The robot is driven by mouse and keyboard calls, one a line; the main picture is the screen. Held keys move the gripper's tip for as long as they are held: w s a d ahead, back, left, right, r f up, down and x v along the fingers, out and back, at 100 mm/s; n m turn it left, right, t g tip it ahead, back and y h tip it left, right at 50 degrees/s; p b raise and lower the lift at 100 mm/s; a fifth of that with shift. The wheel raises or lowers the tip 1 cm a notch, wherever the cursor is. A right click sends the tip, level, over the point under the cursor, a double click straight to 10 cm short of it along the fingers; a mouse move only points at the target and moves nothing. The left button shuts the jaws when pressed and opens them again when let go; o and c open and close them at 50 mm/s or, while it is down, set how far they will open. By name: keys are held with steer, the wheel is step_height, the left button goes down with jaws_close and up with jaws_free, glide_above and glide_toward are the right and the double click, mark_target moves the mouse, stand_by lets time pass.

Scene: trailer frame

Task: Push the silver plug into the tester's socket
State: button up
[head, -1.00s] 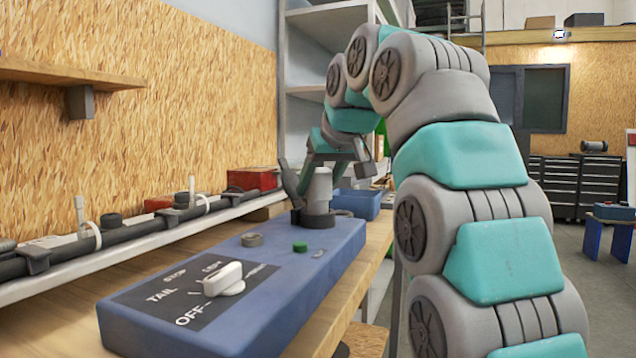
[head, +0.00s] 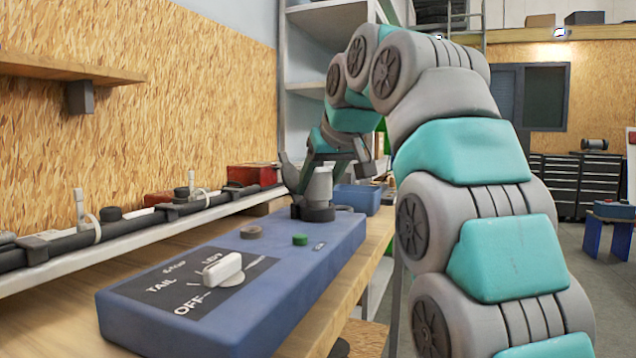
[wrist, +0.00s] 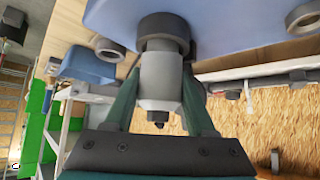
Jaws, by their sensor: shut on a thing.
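The silver plug (head: 319,184) stands upright at the far end of the blue tester (head: 200,318). Its lower end meets the dark socket ring (head: 318,213) on the tester's top; how deep it sits inside is hidden. In the wrist view the plug (wrist: 161,82) lies between my gripper's fingers, its end against the dark socket (wrist: 164,30). My gripper (wrist: 160,100) is shut on the plug. In the head view my gripper (head: 318,180) is partly hidden behind the plug.
The tester carries a white rotary knob (head: 223,269), a green button (head: 300,239) and a brown round part (head: 251,231). A blue bin (head: 358,198) stands behind it. A black cable with clips (head: 130,225) runs along the wall ledge at left.

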steer(key=shift+f+b, duration=0.3)
steer(key=shift+f, duration=0.2)
steer(key=o, duration=0.9)
steer(key=shift+o, duration=0.2)
steer(key=shift+a, duration=0.15)
steer(key=shift+c, duration=1.1)
steer(key=shift+o, duration=0.8)
steer(key=shift+r, duration=0.1)
steer(key=shift+r, duration=0.15)
